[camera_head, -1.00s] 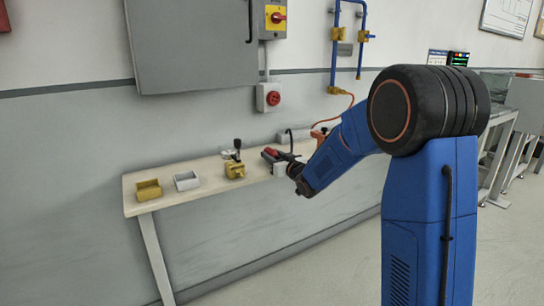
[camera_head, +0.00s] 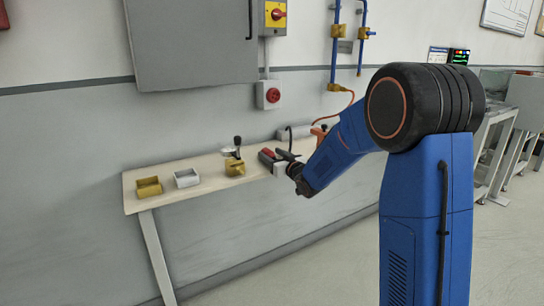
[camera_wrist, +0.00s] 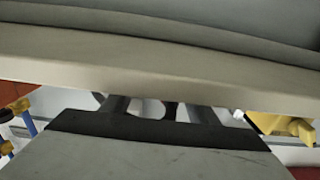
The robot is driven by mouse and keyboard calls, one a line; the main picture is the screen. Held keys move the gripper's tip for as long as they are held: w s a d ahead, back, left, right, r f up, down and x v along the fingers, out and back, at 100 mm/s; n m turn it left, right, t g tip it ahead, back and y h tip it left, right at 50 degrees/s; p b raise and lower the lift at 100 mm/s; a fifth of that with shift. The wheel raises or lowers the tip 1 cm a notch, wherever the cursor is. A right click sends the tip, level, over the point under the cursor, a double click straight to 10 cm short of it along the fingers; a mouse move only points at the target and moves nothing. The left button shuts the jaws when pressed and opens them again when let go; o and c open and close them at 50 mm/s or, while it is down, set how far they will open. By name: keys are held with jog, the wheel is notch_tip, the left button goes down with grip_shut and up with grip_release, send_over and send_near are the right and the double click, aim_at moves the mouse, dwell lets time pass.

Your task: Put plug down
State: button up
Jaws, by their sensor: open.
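My gripper (camera_head: 282,163) is at the bench's front edge, right of its middle, in the head view. Its jaws are open; in the wrist view (camera_wrist: 162,108) the two dark fingers stand apart. A small dark shape shows between them, too covered to name. I cannot pick out the plug for certain. A red and dark object (camera_head: 267,155) lies on the bench just left of the gripper. A pale grey block (camera_head: 280,169) is right by the fingers; whether it touches them I cannot tell.
The wooden bench (camera_head: 218,190) stands along the wall. On it are a yellow bin (camera_head: 149,188), a white bin (camera_head: 186,178) and a brass-coloured fixture with a black lever (camera_head: 235,167). An orange cable (camera_head: 345,102) hangs behind the arm. In the wrist view the bench edge (camera_wrist: 160,80) crosses close to my gripper.

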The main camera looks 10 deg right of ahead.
jog(key=shift+r, duration=0.4)
jog(key=shift+s+d+r, duration=0.1)
jog(key=shift+s+r, duration=0.05)
jog(key=shift+s, duration=0.15)
jog(key=s+d+f+m+g+h, duration=0.1)
jog(key=s+d+g+h, duration=0.15)
jog(key=s, duration=0.75)
jog(key=s+d+m+g+h, duration=0.15)
jog(key=s+d, duration=0.25)
jog(key=s, duration=0.6)
jog(key=s+d+f+m+g+h, duration=0.1)
jog(key=s+d+g+h, duration=0.15)
jog(key=s, duration=0.85)
jog(key=s+a+f+g, duration=0.1)
jog(key=s+f+g, duration=0.1)
jog(key=s, duration=1)
jog(key=s+a+f+g, duration=0.1)
jog(key=s+f+g, duration=0.2)
jog(key=s, duration=1)
jog(key=shift+f+g+y, duration=0.2)
jog(key=shift+g+y, duration=0.25)
jog(key=shift+a, duration=0.1)
